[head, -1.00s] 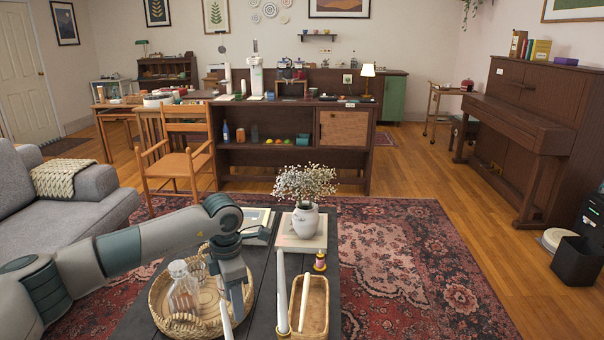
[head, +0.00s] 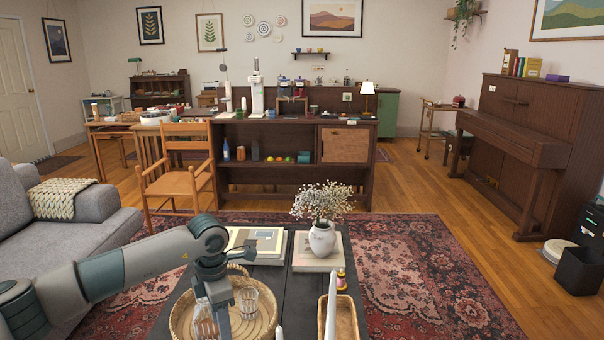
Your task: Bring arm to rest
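My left arm comes in from the left over the dark coffee table (head: 284,318). Its gripper (head: 219,318) points down over the round wicker tray (head: 179,318) and is cut off by the bottom edge. Its fingertips are out of frame, so I cannot tell if it is open or shut. A clear glass (head: 247,300) and a glass bottle (head: 204,322) are in the tray, the bottle partly hidden by the gripper. My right arm and gripper are not in view.
A white vase of flowers (head: 321,240) stands on a book at the table's far end. A wicker basket (head: 349,318), a white candle-like stick (head: 331,305) and a small spool-like item (head: 341,279) are to the right. A grey sofa (head: 98,215) is at left.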

